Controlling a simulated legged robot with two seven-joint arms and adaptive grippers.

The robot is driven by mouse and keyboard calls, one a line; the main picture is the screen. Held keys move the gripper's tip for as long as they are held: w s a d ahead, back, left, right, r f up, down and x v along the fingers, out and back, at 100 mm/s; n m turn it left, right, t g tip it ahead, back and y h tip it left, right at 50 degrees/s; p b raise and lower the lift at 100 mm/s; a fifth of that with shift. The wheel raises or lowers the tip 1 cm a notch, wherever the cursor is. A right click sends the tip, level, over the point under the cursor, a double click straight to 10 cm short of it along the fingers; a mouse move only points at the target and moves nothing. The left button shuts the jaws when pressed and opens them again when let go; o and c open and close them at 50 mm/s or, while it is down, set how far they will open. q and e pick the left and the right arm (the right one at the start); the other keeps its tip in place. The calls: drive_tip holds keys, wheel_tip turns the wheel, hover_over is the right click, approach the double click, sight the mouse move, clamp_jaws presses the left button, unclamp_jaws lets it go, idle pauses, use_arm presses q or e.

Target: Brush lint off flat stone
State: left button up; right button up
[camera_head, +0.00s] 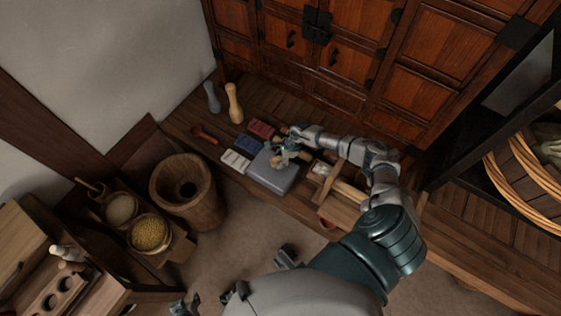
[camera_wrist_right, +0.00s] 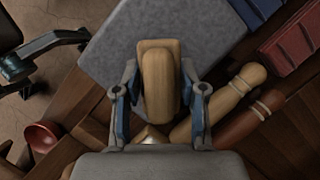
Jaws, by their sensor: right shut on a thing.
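The flat stone (camera_head: 264,178) is a grey slab on the low wooden shelf. It fills the top of the right wrist view (camera_wrist_right: 130,45). My right gripper (camera_head: 284,153) is shut on a wooden brush (camera_wrist_right: 160,75), both fingers on its sides. The brush is over the stone; whether it touches is hidden. No lint can be made out on the stone. My left gripper (camera_head: 236,288) is at the bottom edge of the head view, partly cut off, with its dark fingers apart and nothing seen between them. Part of it also shows in the right wrist view (camera_wrist_right: 40,52).
Red (camera_head: 262,129), blue (camera_head: 248,145) and white (camera_head: 235,160) blocks lie beside the stone. A wooden tray (camera_head: 340,210) stands right of it. A wooden mortar (camera_head: 185,190) stands left; a cabinet (camera_head: 340,60) is behind.

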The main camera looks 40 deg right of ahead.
sight(279, 156)
drive_tip(key=shift+d+r, duration=0.2)
drive_tip(key=shift+r, duration=0.25)
drive_tip(key=shift+d+r, duration=0.15)
drive_tip(key=shift+d+r+p, duration=0.3)
drive_tip(key=shift+r+p, duration=0.1)
drive_tip(key=shift+p, duration=0.15)
drive_tip(key=shift+a+r+p, duration=0.2)
drive_tip(key=shift+r+p, duration=0.1)
drive_tip(key=shift+r, duration=0.3)
drive_tip(key=shift+a+r+p, duration=0.2)
drive_tip(key=shift+r+p, duration=0.05)
drive_tip(key=shift+r, duration=0.35)
drive_tip(key=shift+r+p, duration=0.35)
drive_tip(key=shift+r, duration=0.25)
use_arm(q)
drive_tip(key=s+f+g, duration=0.2)
drive_tip(key=s+f, duration=0.3)
drive_tip(key=shift+a+f+g+y, duration=0.3)
drive_tip(key=shift+a, duration=0.15)
use_arm(e)
drive_tip(key=shift+d, duration=0.25)
use_arm(q)
drive_tip(key=shift+a, duration=0.25)
use_arm(e)
drive_tip(key=shift+a+r, duration=0.1)
drive_tip(key=shift+a, duration=0.15)
